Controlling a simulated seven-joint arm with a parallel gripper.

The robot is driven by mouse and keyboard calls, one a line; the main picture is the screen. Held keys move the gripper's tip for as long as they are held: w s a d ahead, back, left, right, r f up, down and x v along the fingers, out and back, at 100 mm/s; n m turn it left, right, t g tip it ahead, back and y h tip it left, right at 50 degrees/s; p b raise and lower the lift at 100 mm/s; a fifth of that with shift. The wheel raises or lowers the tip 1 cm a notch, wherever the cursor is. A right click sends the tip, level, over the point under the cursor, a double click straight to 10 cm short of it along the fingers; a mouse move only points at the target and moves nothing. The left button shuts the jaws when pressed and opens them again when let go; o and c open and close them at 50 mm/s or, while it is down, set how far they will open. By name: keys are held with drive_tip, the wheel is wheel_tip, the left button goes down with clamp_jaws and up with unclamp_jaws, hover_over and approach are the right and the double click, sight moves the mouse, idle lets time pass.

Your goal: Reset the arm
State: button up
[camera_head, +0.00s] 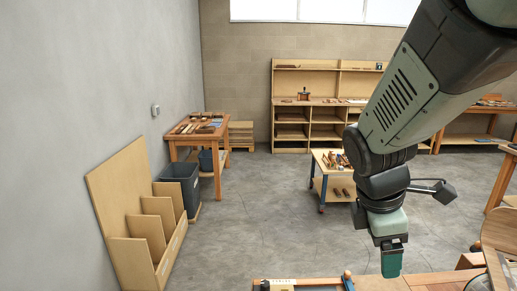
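My arm comes in from the top right and hangs down over the front of the view. My gripper (391,264) points down above the near workbench (430,282) at the bottom edge. I see it side-on as one green block, so the gap between its fingers does not show. No held object is visible at it.
A small cart (333,183) with tools stands behind my gripper. A wooden table (197,137) with tools, a dark bin (182,183) and a wooden rack (132,215) line the left wall. Shelving (320,116) stands at the back. The middle floor (260,215) is clear.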

drive_tip(key=s+a+r+m+t+y, duration=0.3)
drive_tip(key=s+a+r+m, duration=0.7)
drive_tip(key=m, duration=0.5)
drive_tip(key=shift+s+a+r+t, duration=0.3)
drive_tip(key=shift+s+r+t, duration=0.2)
drive_tip(key=shift+t, duration=0.1)
